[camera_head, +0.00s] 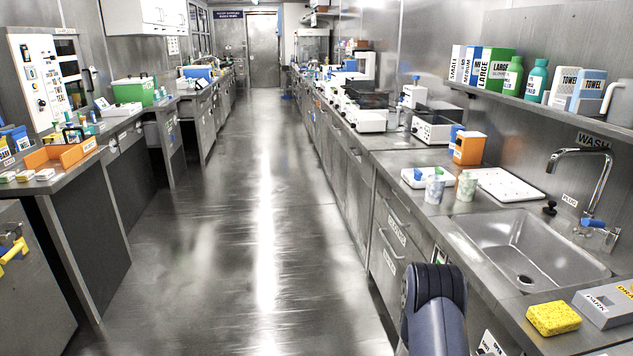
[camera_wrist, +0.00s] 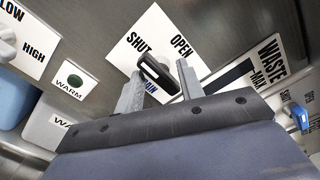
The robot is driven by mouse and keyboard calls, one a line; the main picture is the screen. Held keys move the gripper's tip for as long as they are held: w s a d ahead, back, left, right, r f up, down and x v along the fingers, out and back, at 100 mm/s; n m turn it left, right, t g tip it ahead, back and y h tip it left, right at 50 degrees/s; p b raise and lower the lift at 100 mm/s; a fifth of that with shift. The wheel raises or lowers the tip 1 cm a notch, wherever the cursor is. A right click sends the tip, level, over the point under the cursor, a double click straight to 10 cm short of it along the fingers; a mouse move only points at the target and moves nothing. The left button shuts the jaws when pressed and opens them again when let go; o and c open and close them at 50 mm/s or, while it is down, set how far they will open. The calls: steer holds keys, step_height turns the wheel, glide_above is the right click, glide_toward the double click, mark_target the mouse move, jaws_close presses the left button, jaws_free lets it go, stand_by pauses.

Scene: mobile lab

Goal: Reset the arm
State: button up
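In the wrist view my gripper (camera_wrist: 161,74) has its two grey fingers standing apart, with a clear gap between them. A black valve handle (camera_wrist: 157,70) shows at the fingertips, in front of a white plate (camera_wrist: 130,42) marked SHUT and OPEN. I cannot tell whether a finger touches the handle. In the head view a dark link of my arm (camera_head: 435,310) rises at the bottom, beside the counter front. My gripper is hidden there.
The wrist view also shows a WARM button (camera_wrist: 75,80), a HIGH/LOW plate (camera_wrist: 22,38) and a WASTE label (camera_wrist: 268,62). The aisle floor (camera_head: 240,230) is clear.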

steer(key=shift+m+b, duration=0.35)
steer(key=shift+m, duration=1.55)
steer(key=shift+r, duration=0.1)
